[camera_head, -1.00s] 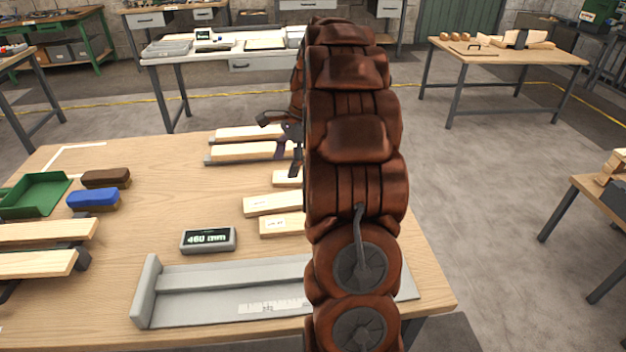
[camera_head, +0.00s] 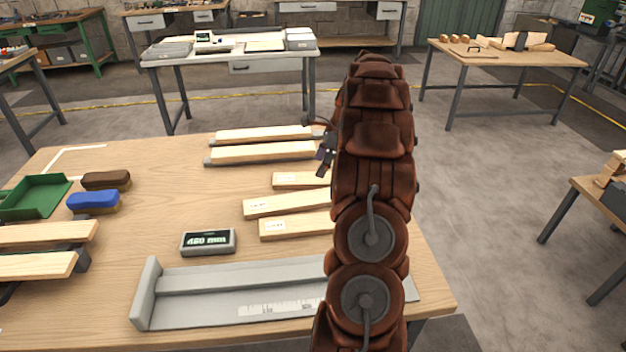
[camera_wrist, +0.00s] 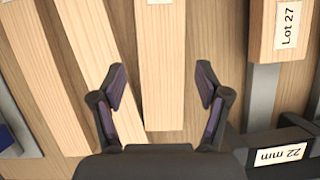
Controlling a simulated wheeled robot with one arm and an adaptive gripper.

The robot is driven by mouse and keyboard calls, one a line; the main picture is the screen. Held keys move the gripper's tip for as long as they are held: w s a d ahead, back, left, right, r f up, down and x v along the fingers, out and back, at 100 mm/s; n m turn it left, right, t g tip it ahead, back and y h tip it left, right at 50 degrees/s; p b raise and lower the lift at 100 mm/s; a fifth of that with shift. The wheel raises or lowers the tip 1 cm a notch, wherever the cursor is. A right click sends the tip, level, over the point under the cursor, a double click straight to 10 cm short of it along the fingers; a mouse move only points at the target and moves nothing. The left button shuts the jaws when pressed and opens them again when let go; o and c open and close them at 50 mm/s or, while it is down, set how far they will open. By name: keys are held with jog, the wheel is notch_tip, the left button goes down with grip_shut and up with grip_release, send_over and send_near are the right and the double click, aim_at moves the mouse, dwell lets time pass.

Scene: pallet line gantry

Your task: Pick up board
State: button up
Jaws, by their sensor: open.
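Three loose pale boards with white labels lie side by side on the wooden table: a back one (camera_head: 300,181), a middle one (camera_head: 290,205) and a front one (camera_head: 305,222). My arm hides their right ends. My gripper (camera_head: 322,160) hangs near the back board's right part. In the wrist view my gripper (camera_wrist: 163,82) is open and empty, with its fingertips on either side of one board (camera_wrist: 166,60), apparently the back one. That board's near end shows between the fingers. Whether the fingertips are below its top face I cannot tell.
A rack with two boards (camera_head: 262,153) stands just behind; its "Lot 27" board (camera_wrist: 288,30) is right of my fingers. A grey measuring trough (camera_head: 215,308) and "460 mm" display (camera_head: 208,241) are in front. Brushes (camera_head: 93,201) and a green tray (camera_head: 58,183) lie left.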

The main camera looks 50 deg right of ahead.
aim_at(313, 177)
jog(key=p+x, duration=0.1)
jog(key=x, duration=0.4)
jog(key=shift+d, duration=0.1)
jog(key=shift+c, duration=0.3)
jog(key=shift+r, duration=0.1)
jog(key=c, duration=0.9)
jog(key=shift+c, duration=0.2)
